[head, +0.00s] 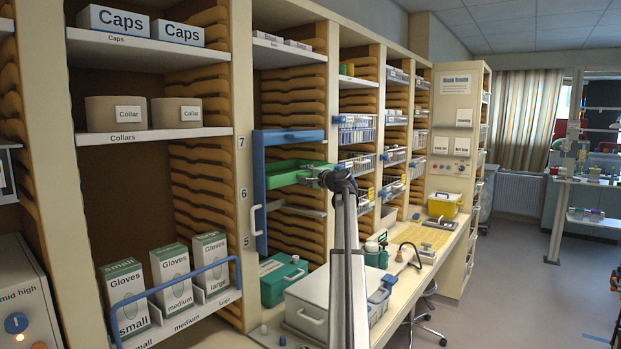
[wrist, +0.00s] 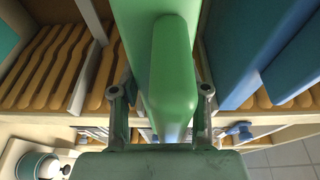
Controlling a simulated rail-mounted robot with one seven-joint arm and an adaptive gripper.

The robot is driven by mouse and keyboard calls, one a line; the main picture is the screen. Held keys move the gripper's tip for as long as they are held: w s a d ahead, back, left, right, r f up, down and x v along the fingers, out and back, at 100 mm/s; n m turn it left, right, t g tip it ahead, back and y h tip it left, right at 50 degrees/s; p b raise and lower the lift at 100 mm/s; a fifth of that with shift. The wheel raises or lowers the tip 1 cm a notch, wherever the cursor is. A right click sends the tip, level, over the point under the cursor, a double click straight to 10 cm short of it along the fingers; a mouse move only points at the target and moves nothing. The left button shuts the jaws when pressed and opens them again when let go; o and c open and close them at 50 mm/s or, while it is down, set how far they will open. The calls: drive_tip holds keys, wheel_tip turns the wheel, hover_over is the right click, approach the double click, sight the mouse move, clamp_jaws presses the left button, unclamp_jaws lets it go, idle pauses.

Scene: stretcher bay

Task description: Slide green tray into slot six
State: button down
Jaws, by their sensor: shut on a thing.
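The green tray (head: 290,178) is in the second bay, level with a height between the labels 7 (head: 242,142) and 6 (head: 243,191) on the left post. Its left end is beside the blue upright panel (head: 260,205). My gripper (head: 322,179) is at the tray's right, near end. In the wrist view my gripper (wrist: 162,98) has one finger on each side of the tray's green handle (wrist: 172,65) and is shut on it. How far the tray sits on its runners is hidden.
A blue bar (head: 290,135) lies just above the tray. A pale shelf (head: 300,209) is below it. Wooden runners (head: 292,105) line the bay. A teal case (head: 284,278) and a white box (head: 318,305) stand on the counter below.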

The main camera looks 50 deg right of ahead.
drive_tip(key=shift+w+a+f+b, duration=0.1)
drive_tip(key=shift+w+b, duration=0.2)
drive_tip(key=shift+w, duration=1.95)
drive_tip(key=shift+w, duration=0.2)
drive_tip(key=shift+w, duration=0.2)
drive_tip(key=shift+f+b, duration=0.85)
drive_tip(key=shift+f, duration=0.2)
drive_tip(key=c, duration=0.5)
unclamp_jaws()
drive_tip(key=shift+a, duration=0.1)
drive_tip(key=shift+s, duration=0.15)
